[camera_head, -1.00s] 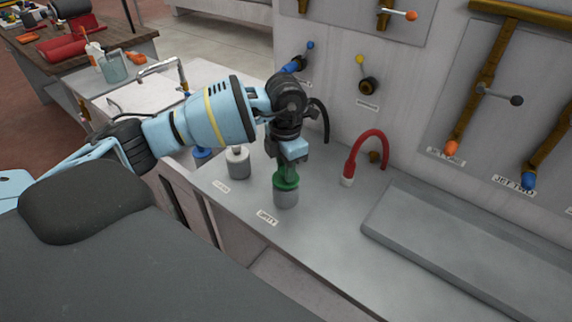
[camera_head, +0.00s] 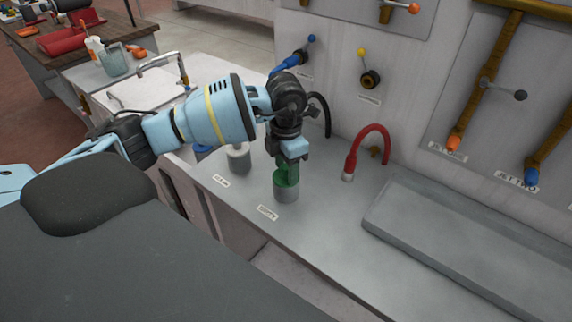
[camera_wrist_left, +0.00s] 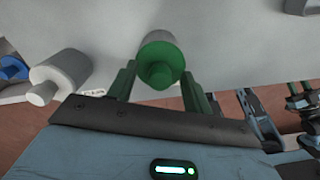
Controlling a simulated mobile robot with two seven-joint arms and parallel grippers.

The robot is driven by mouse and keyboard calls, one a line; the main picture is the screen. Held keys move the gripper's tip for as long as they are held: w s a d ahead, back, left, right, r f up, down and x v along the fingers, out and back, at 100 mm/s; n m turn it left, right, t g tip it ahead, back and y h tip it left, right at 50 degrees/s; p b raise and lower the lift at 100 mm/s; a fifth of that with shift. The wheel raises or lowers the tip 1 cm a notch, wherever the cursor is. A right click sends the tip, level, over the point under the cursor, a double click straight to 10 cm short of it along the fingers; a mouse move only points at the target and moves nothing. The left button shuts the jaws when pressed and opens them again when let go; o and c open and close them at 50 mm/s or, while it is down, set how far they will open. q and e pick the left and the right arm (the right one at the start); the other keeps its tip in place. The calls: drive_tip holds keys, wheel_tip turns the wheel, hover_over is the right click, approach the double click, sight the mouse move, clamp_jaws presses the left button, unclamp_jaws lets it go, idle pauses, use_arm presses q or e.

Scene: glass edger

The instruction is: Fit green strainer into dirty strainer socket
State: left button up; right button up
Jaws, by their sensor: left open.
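The green strainer (camera_wrist_left: 162,64) sits in the grey dirty strainer socket (camera_head: 286,194), which stands behind the label "DIRTY" (camera_head: 267,212). In the left wrist view the strainer's round green cap and knob face the camera, with the grey socket wall (camera_wrist_left: 158,37) beyond. My left gripper (camera_head: 287,178) points down over the socket. Its green fingers (camera_wrist_left: 160,78) are open, one on each side of the strainer, with gaps visible in the wrist view. In the head view the fingers and wrist hide most of the strainer.
A pale-topped grey cylinder (camera_head: 239,160) stands left of the socket, behind the "CLEAN" label (camera_head: 221,181). A blue item (camera_head: 203,151) is beyond it. A red hose (camera_head: 370,143) and raised grey slab (camera_head: 460,235) are to the right. The counter in front is clear.

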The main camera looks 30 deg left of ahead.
use_arm(q)
wheel_tip(320, 180, up, 8)
drive_tip(key=shift+f, duration=0.1)
idle(0.4)
idle(0.8)
